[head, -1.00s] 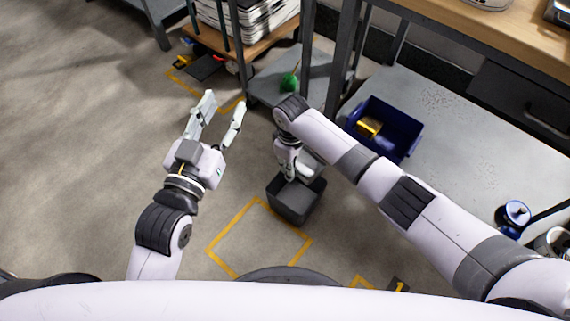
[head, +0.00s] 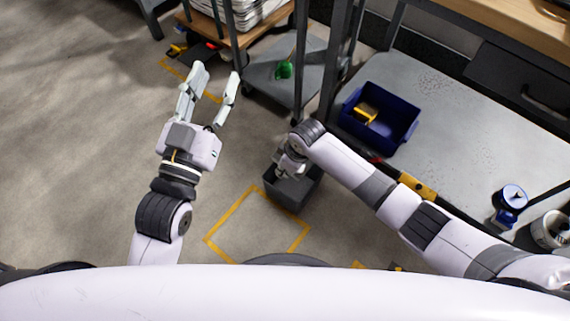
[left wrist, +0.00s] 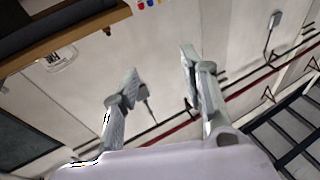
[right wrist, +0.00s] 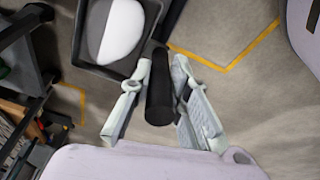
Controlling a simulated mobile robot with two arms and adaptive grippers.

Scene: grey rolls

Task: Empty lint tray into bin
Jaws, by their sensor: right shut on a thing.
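My right gripper (right wrist: 162,68) is shut on a black cylindrical handle (right wrist: 160,95) in the right wrist view. Beyond the handle is a dark square rim (right wrist: 88,55) around a smooth white and grey lump (right wrist: 118,30). I cannot tell whether this rim is the lint tray's or the bin's. In the head view a dark grey square bin (head: 296,192) stands on the floor.
A yellow floor outline (head: 238,205) lies left of the bin. A grey shelf (head: 450,110) to the right holds a blue crate (head: 350,105). The floor at left is clear.

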